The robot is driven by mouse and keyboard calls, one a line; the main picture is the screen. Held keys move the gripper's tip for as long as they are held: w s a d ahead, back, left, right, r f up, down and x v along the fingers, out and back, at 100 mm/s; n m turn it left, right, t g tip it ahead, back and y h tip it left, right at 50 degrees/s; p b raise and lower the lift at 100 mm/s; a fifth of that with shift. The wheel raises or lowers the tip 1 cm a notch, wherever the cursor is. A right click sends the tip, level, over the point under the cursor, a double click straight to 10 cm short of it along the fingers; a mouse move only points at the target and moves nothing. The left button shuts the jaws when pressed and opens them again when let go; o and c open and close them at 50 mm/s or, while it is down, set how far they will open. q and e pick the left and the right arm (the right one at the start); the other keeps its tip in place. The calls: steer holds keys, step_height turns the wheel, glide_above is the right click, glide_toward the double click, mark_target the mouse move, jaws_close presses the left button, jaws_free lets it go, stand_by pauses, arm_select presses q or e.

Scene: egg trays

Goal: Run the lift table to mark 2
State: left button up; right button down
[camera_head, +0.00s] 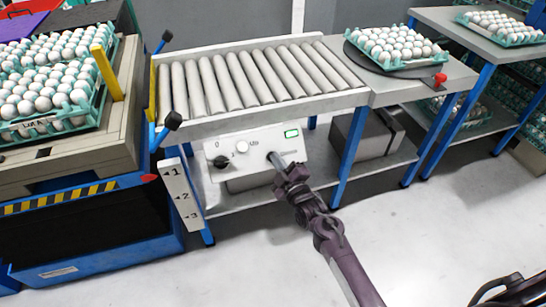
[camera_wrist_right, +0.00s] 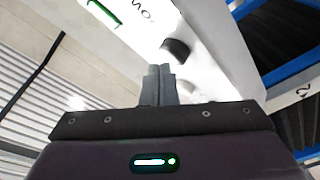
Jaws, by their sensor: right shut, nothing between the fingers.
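The lift table (camera_head: 60,166) stands at the left, with egg trays on its platform. A marker plate (camera_head: 184,205) with arrows 1, 2 and 3 hangs beside it. A red tip (camera_head: 149,178) on the lift table's side shows near mark 1. The white control box (camera_head: 262,143) carries a black knob (camera_head: 221,161), a white button (camera_head: 242,147) and a green-framed display (camera_head: 291,133). My right gripper (camera_head: 273,158) is shut and empty in front of the box's right part. In the right wrist view its fingers (camera_wrist_right: 158,84) point toward the panel, below a dark knob (camera_wrist_right: 175,50).
A roller conveyor (camera_head: 250,80) runs above the box to a table with an egg tray (camera_head: 393,66) and a red knob (camera_head: 440,78). Black-tipped levers (camera_head: 172,121) stand at the conveyor's left end. Grey boxes (camera_head: 362,136) sit on the lower shelf.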

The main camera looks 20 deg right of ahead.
steer(key=shift+w+f+b, duration=0.4)
steer(key=shift+b, duration=0.15)
stand_by(0.5)
stand_by(3.5)
steer(key=shift+s+r+p, duration=0.65)
steer(key=shift+s+p, duration=0.1)
steer(key=shift+p, duration=0.35)
steer(key=s+r+p, duration=0.1)
steer(key=s+p, duration=0.1)
steer(key=s+r+p, duration=0.1)
steer(key=r+p, duration=0.1)
steer(key=p, duration=0.1)
steer(key=shift+s+d+r, duration=0.1)
steer(key=shift+s+r, duration=0.05)
steer(key=shift+s, duration=0.2)
stand_by(0.4)
